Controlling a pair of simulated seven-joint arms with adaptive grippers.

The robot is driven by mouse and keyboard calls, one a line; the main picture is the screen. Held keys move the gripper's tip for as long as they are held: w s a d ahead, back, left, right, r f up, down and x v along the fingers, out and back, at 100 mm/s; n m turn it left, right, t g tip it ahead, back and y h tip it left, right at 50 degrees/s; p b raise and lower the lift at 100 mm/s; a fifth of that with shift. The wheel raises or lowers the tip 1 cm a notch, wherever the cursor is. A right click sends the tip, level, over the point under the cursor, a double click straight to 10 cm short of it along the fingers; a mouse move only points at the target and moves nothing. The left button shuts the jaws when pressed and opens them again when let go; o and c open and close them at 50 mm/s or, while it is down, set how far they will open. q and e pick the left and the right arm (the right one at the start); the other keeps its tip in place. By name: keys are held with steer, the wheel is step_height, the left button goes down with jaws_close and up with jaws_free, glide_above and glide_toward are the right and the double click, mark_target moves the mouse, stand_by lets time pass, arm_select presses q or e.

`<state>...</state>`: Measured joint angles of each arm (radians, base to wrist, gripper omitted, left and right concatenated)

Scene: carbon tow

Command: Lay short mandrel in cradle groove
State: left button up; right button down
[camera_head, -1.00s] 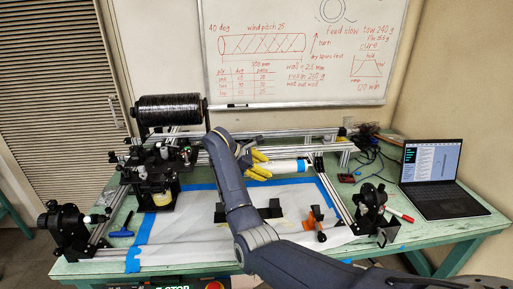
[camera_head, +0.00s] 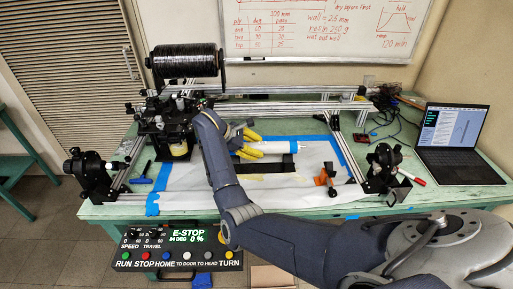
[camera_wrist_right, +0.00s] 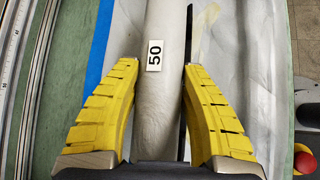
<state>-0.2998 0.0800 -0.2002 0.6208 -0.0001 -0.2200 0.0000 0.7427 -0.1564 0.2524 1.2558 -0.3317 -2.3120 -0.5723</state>
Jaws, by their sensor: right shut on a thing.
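The short mandrel is a white tube (camera_head: 283,148) with a "50" label; it also shows in the right wrist view (camera_wrist_right: 162,22). My right gripper (camera_head: 258,144) is shut around it, with one yellow finger on each side in the right wrist view (camera_wrist_right: 160,68). The black cradle (camera_head: 265,168) lies on the sheet just in front of the mandrel, partly hidden by my right arm. The mandrel runs roughly parallel to it and appears just behind or above it. I cannot tell whether they touch. My left gripper is not in view.
A winding machine with a black tow spool (camera_head: 190,66) stands at the back left. An orange-handled tool (camera_head: 325,176) lies right of the cradle. A laptop (camera_head: 458,140) stands at the right. A control panel (camera_head: 180,247) hangs at the table's front.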

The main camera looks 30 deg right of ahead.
steer(key=shift+f, duration=2.4)
steer(key=c, duration=0.7)
jaws_free()
steer(key=v, duration=1.2)
